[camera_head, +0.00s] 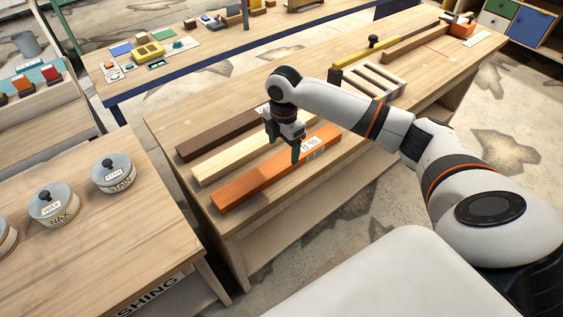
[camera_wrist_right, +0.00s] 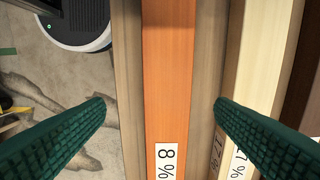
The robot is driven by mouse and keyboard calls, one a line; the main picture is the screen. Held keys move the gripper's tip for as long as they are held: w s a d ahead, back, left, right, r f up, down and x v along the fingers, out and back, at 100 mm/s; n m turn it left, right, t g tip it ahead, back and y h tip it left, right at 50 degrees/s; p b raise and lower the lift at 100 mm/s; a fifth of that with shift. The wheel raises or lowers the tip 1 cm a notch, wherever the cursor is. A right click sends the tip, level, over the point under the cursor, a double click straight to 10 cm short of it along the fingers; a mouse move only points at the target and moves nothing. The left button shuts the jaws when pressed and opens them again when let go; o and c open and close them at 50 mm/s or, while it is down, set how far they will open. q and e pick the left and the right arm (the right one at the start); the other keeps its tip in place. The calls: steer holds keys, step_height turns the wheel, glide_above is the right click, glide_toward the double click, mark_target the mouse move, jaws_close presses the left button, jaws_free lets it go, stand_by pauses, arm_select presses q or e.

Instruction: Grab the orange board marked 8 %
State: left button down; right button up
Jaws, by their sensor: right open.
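The orange board (camera_head: 250,186) lies on the wooden workbench, nearest its front edge, with a white label reading 8 % near one end. In the right wrist view the orange board (camera_wrist_right: 167,60) runs lengthwise between my fingers, its label at the bottom. My right gripper (camera_head: 283,148) is open above the board, near the label. Its green fingers (camera_wrist_right: 160,103) stand one on each side of the board and appear apart from it. How high the fingertips are above the bench is hard to tell. My left gripper is out of view.
A pale board (camera_head: 228,161) and a dark brown board (camera_head: 215,133) lie parallel behind the orange one, close to one finger. A slatted frame (camera_head: 372,78) and other wood lie farther along the bench. Round tins (camera_head: 113,175) stand on the left table.

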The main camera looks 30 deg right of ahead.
mark_target(282, 160)
steer(key=f, duration=0.3)
steer(key=shift+w+f+p, duration=0.3)
steer(key=shift+w+p, duration=0.05)
step_height(282, 160, down, 2)
steer(key=shift+f, duration=0.15)
steer(key=shift+w+d+f, duration=0.1)
steer(key=shift+f, duration=0.1)
steer(key=shift+c, duration=0.6)
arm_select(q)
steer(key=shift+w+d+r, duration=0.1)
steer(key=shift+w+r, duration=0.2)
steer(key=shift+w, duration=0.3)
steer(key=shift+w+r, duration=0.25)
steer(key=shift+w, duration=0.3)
arm_select(e)
steer(key=c, duration=1.4)
